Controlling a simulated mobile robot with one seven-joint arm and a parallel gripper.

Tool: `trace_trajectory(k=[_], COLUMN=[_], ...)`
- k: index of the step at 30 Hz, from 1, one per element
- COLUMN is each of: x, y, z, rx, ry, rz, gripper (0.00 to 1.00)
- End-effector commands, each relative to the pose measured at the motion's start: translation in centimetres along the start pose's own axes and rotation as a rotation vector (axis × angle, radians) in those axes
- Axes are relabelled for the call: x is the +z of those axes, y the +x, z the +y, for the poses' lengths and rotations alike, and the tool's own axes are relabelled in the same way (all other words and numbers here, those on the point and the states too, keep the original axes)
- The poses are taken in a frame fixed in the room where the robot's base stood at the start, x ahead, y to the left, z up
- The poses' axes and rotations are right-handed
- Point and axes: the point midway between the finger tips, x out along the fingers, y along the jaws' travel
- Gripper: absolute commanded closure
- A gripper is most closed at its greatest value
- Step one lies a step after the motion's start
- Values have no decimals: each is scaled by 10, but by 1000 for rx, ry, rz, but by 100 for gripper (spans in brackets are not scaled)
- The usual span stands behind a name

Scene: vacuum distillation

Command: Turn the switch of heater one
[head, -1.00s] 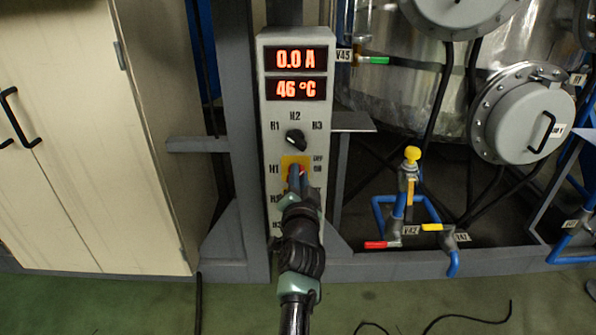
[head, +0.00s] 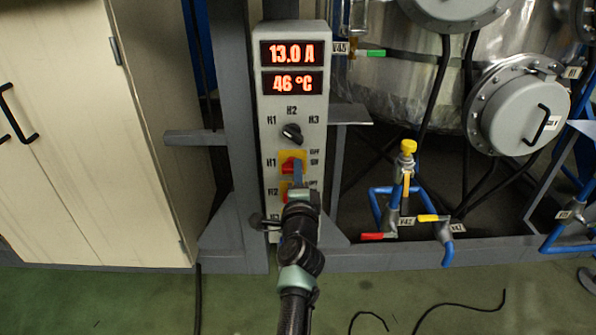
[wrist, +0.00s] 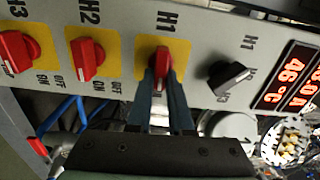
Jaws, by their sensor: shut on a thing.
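In the wrist view the red H1 switch (wrist: 161,57) is between the two blue fingers of my gripper (wrist: 163,80). My gripper (head: 296,172) is shut on the switch in front of the panel. The display (head: 291,54) reads 13.0 A, and the line below it reads 46 °C. My fingers and arm hide part of the switch and the lower panel.
The H2 switch (wrist: 87,58) and H3 switch (wrist: 18,52) are beside H1 in the wrist view. A black selector knob (head: 292,133) is just above H1. Valves with blue pipes (head: 405,200) stand right of the panel, and a beige cabinet (head: 90,140) stands left.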

Motion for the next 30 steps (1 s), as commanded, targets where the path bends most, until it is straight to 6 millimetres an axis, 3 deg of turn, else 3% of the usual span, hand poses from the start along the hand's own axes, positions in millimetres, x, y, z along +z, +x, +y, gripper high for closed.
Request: trace_trajectory(k=[20,21,25,30], x=[0,0,0,0], y=[0,0,0,0], z=[3,3,2,1], rx=[3,3,2,1], ry=[62,62,61,59], rz=[-1,-1,-1,-1], gripper=[100,76,52,51])
